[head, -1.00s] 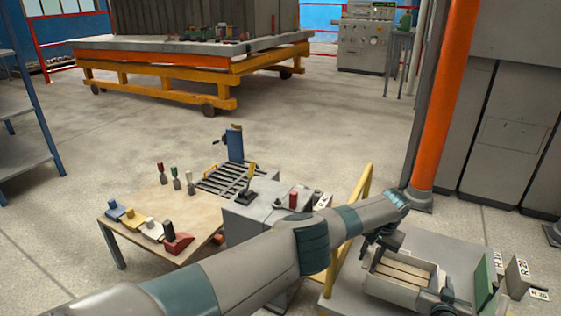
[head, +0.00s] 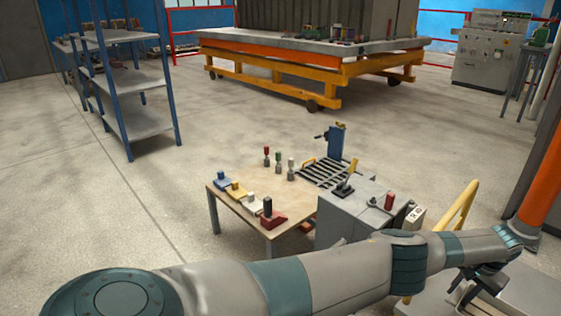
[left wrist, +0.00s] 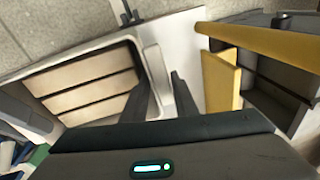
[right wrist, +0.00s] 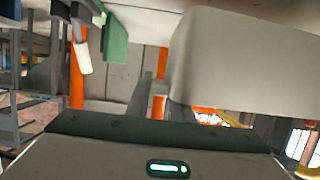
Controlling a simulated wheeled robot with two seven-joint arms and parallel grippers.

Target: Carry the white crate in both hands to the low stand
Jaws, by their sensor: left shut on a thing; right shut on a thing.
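The white crate (head: 466,293) shows only in part at the lower right of the head view, mostly cut off by the frame. In the left wrist view, the crate (left wrist: 152,58) has pale boards lying inside it. My left gripper (left wrist: 160,90) is shut on its rim, and shows in the head view (head: 484,276). In the right wrist view, a large pale wall of the crate (right wrist: 250,65) fills the right side. My right gripper (right wrist: 157,92) is shut on it, the contact mostly hidden. I cannot tell which thing is the low stand.
A low wooden-topped table (head: 233,217) with small tools stands beside a grey box (head: 345,218). A yellow rail (head: 455,222) and an orange post (head: 545,180) stand near the crate. A blue shelf rack (head: 140,120) is back left. Floor is open between.

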